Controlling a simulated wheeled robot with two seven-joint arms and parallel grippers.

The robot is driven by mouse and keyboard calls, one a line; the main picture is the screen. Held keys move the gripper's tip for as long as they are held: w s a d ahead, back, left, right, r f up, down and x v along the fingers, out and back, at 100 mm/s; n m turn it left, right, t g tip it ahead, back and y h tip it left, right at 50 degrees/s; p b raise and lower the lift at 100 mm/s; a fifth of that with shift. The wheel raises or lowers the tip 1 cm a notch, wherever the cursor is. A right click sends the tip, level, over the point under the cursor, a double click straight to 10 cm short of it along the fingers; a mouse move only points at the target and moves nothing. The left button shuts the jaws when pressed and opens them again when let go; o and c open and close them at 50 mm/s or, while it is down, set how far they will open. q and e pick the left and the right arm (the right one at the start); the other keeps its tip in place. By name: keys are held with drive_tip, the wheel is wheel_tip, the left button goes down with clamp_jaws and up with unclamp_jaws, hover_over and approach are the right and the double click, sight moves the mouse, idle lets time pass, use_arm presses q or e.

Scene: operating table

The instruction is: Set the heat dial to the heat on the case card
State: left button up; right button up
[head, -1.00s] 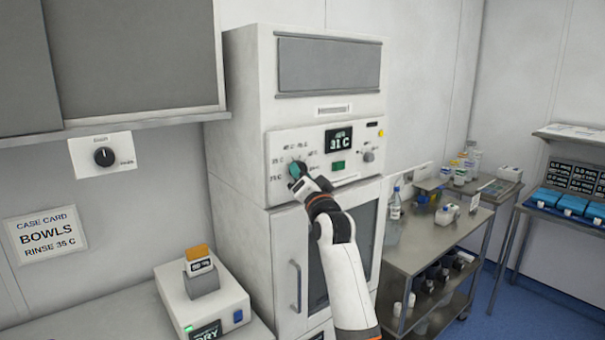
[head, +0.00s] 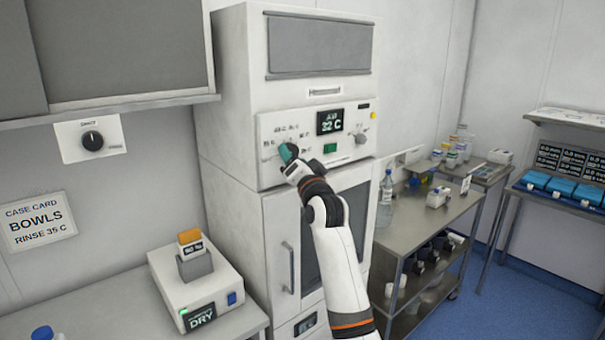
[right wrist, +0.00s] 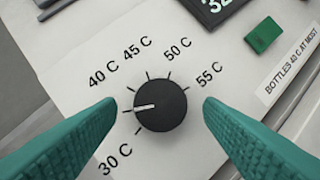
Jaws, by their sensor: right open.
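The case card (head: 38,222) on the left wall reads BOWLS, RINSE 35 C. The black heat dial (right wrist: 162,107) is on the cabinet's white panel (head: 350,150). Its white pointer aims left, between the 30 C and 40 C labels; the label there is hidden behind a finger. My right gripper (head: 288,154) is open in front of the dial and mostly hides it in the head view. In the right wrist view its teal fingers stand on either side of the dial, apart from it. The display (head: 330,121) reads 32 C. My left gripper is not in view.
A second knob (head: 361,138) sits further right. A wall knob (head: 92,140) and a dryer unit (head: 200,290) are at left, a steel cart (head: 425,215) at right.

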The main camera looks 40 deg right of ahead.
drive_tip(key=b+v, duration=0.3)
drive_tip(key=v, duration=0.8)
drive_tip(key=shift+s, duration=0.15)
drive_tip(key=shift+f, duration=0.15)
